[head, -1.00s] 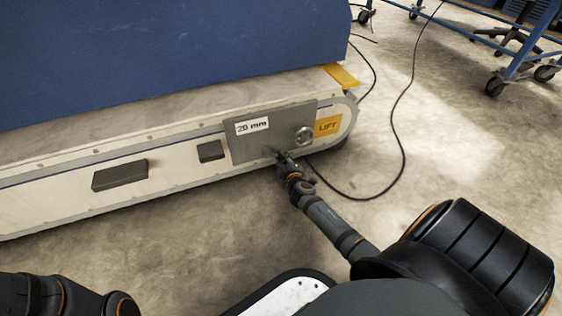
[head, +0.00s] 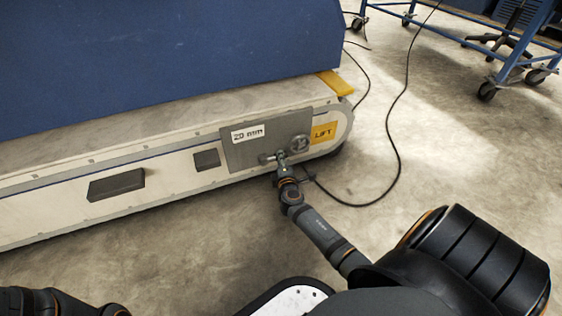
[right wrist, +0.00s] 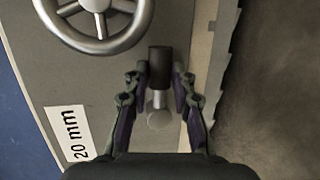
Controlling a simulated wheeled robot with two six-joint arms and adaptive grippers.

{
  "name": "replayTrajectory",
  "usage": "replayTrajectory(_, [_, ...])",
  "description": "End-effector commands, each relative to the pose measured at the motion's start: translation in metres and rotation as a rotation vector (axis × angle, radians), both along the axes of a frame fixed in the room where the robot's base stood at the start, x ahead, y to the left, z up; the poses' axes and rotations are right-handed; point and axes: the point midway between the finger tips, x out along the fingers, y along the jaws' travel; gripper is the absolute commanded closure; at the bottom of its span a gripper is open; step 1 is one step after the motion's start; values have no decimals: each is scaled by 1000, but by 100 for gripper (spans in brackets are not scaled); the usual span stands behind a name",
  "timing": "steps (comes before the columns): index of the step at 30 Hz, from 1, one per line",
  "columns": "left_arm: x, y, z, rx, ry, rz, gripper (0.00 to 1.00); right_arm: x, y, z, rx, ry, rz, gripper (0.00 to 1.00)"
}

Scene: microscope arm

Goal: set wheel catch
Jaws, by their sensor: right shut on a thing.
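The handwheel (head: 299,144) is a round metal wheel with spokes on a grey plate (head: 232,152); in the right wrist view the wheel (right wrist: 97,45) is at upper left. Just beside it is the catch (right wrist: 160,66), a short dark cylindrical grip with a pale rounded metal part below it. My right gripper (head: 281,160) is at the plate, below and left of the wheel. In the right wrist view its fingers (right wrist: 160,82) stand on both sides of the dark grip, shut on it. Of my left arm only links show at lower left; its gripper is out of view.
The plate bears a "20 mm" label (head: 249,133) and sits beside a yellow LIFT label (head: 324,132) on a long pale base (head: 60,205) under a blue housing (head: 150,60). A black cable (head: 397,130) lies on the floor at right. A blue wheeled cart (head: 520,55) stands behind.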

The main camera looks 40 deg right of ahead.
Motion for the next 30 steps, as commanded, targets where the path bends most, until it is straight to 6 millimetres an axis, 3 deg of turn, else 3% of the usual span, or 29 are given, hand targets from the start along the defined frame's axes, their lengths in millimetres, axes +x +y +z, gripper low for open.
replayTrajectory(13, [0,0,0,0,0,0,60,0,1,0,-11,3,2,100])
replayTrajectory(14, [0,0,0,0,0,0,60,0,1,0,-10,3,2,73])
replayTrajectory(18, [0,0,0,0,0,0,60,0,1,0,-9,2,1,53])
replayTrajectory(26, [0,0,0,2,1,2,60,0,0,0,-9,2,1,52])
replayTrajectory(30, [1,-1,0,3,3,2,60,-10,6,1,-8,4,1,52])
